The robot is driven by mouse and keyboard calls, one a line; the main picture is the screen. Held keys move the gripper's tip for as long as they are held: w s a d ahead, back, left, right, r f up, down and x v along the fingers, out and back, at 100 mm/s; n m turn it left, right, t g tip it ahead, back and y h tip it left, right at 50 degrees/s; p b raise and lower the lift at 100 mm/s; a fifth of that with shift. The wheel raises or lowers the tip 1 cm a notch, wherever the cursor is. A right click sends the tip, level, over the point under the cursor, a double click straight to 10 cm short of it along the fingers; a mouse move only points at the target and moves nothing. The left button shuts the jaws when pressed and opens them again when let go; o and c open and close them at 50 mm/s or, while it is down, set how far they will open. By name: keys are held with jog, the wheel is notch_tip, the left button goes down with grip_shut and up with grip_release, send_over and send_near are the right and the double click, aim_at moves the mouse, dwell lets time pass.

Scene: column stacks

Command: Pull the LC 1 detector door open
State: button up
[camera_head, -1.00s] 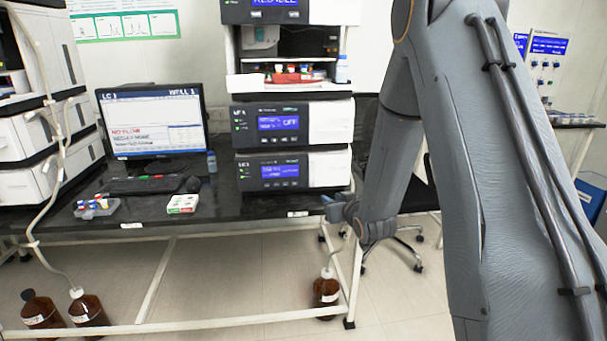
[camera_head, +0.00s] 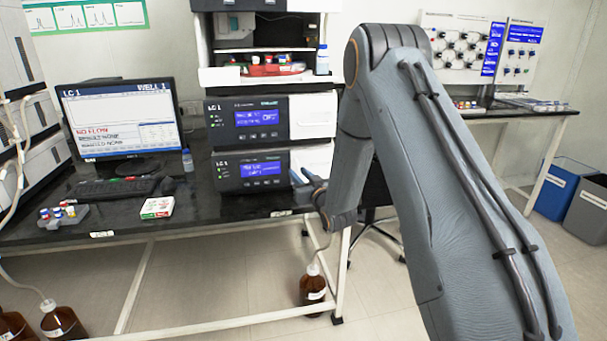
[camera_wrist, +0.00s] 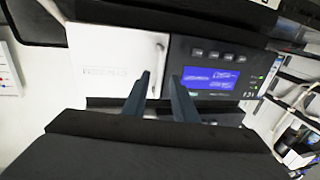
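The LC 1 stack stands on the bench. Its lowest unit (camera_head: 240,172) has a blue display and a white door (camera_head: 312,158) at its right, which looks closed. In the wrist view, which looks upside down, a white door (camera_wrist: 112,68) fills the middle left, with a slim handle (camera_wrist: 158,52) by its edge next to the display (camera_wrist: 210,78). My gripper (camera_head: 308,178) is low in front of the lowest unit's door. In the wrist view my gripper (camera_wrist: 160,80) has two dark fingers apart with nothing between them, near the handle. Contact cannot be told.
Another LC 1 unit (camera_head: 255,117) sits above, with an open shelf of vials (camera_head: 270,70) over it. A monitor (camera_head: 120,118), a vial rack (camera_head: 62,215) and a small box (camera_head: 157,207) are on the bench. A brown bottle (camera_head: 313,290) stands below. Bins are at right.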

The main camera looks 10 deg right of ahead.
jog(key=shift+w, duration=0.2)
jog(key=shift+c, duration=0.4)
grip_shut()
dwell(0.9)
